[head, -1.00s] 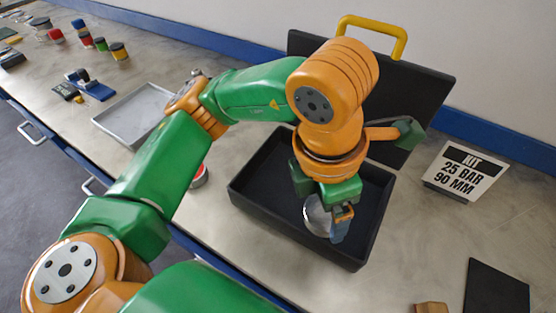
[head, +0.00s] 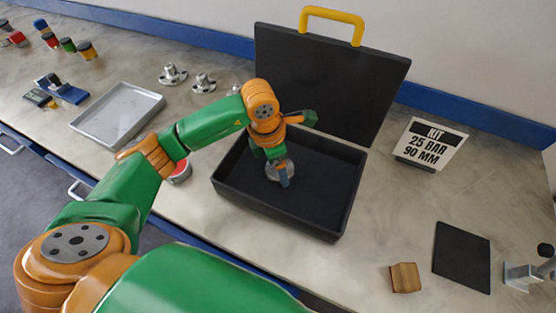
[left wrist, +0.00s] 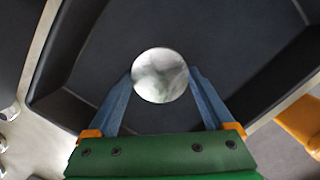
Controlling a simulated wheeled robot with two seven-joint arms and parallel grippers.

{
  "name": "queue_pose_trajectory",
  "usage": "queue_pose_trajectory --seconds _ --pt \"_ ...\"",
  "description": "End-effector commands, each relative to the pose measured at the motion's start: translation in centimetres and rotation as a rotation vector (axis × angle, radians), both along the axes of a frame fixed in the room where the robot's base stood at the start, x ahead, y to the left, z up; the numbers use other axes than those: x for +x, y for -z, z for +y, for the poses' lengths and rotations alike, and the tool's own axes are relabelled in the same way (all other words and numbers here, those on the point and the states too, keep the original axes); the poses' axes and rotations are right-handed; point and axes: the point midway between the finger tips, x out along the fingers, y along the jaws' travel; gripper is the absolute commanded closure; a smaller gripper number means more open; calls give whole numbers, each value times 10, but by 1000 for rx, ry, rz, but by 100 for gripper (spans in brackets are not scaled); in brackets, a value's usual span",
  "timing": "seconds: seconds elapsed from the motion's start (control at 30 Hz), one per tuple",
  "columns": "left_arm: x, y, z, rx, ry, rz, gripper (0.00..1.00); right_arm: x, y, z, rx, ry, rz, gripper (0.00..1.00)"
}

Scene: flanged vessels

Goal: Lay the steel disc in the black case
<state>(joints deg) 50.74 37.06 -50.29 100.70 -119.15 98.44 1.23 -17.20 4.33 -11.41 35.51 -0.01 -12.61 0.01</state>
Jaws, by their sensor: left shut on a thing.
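The steel disc (head: 279,170) is round and shiny. My left gripper (head: 284,177) is shut on it, inside the outline of the open black case (head: 315,222). In the left wrist view the disc (left wrist: 159,76) sits between the two blue fingertips (left wrist: 160,78), its round face towards the camera, with the dark case floor (left wrist: 220,35) behind it. I cannot tell whether the disc touches the floor. The case lid stands up at the back with a yellow handle (head: 331,14). My right gripper is not in view.
A sign reading "KIT 25 BAR 90 MM" (head: 432,143) stands right of the case. A black plate (head: 462,257) and a wooden block (head: 404,278) lie at the front right. A grey tray (head: 117,112) and flanged metal parts (head: 173,75) are to the left.

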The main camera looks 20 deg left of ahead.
Motion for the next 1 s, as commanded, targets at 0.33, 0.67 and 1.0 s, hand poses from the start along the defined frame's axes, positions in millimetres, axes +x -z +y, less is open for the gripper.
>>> queue_pose_trajectory --seconds 0.33,0.67,1.0 --pt "0 3 0 -1 0 -1 0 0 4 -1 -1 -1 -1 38" --pt "0 -6 0 -2 -1 -3 0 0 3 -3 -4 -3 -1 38" --pt "-8 -88 9 -2 -3 -7 0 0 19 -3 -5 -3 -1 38"
